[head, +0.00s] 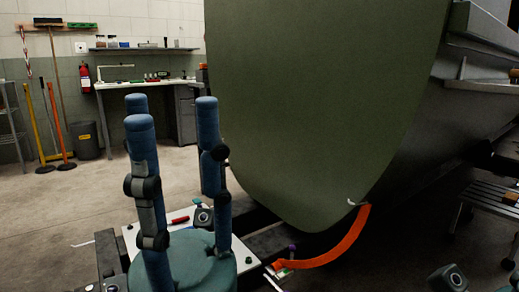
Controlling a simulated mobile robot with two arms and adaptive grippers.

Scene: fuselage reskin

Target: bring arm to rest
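My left gripper (172,112) stands in the left foreground with its blue fingers pointing up from a teal round palm. Two fingers are on the left and one on the right, with a wide empty gap between them. It is open and holds nothing that I can see. The large green skin panel (320,100) stands to its right, and the gripper appears apart from it. My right gripper is not in view; a dark joint at the lower right may be part of my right arm.
A white board (250,262) with a red-handled tool (180,220) lies behind the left gripper. A curved orange strip (335,250) runs below the panel's lower edge. A step stool (490,197) stands at right. The workbench (140,83) is far back, with open floor before it.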

